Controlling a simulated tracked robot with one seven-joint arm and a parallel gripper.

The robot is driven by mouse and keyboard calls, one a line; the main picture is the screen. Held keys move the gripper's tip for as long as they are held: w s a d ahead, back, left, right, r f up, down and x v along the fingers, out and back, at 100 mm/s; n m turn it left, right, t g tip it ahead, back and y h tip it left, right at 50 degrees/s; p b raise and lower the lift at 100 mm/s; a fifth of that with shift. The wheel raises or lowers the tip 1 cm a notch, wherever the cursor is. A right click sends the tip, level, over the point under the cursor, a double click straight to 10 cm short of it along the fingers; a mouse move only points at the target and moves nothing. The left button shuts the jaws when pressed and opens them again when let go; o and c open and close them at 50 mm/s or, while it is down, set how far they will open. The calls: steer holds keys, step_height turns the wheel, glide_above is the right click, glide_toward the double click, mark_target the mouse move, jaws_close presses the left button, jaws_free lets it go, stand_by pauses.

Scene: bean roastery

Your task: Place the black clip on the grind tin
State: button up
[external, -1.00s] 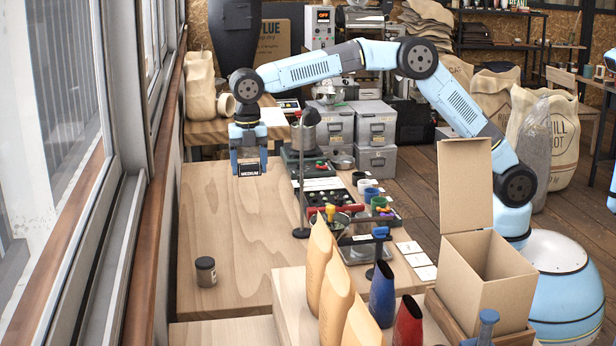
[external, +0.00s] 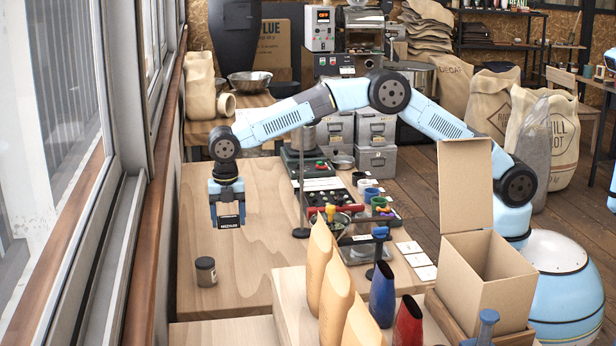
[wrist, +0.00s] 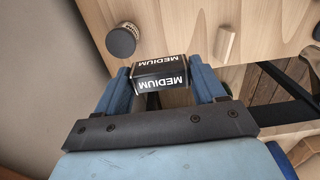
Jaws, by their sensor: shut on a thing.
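My gripper (external: 228,214) is shut on the black clip (external: 229,223), a small block with white MEDIUM lettering. The clip also shows between the two blue fingers in the wrist view (wrist: 160,77). It hangs above the wooden table, clear of its surface. In the wrist view the tin (wrist: 122,41) is beyond the clip to the upper left. They are apart.
The table (external: 258,200) is bare around the tin. A window ledge (external: 150,200) runs along the left. Several tan bags (external: 335,290) stand right of the tin on a raised board. A thin stand (external: 301,190) rises right of my gripper. A small pale block (wrist: 227,43) shows in the wrist view.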

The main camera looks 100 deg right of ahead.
glide_above(204, 262)
steer(key=s, duration=0.1)
step_height(204, 262, down, 6)
steer(key=shift+d+f, duration=0.1)
steer(key=shift+d, duration=0.05)
steer(key=shift+w+f, duration=0.5)
steer(key=shift+f, duration=1.55)
steer(key=o, duration=1)
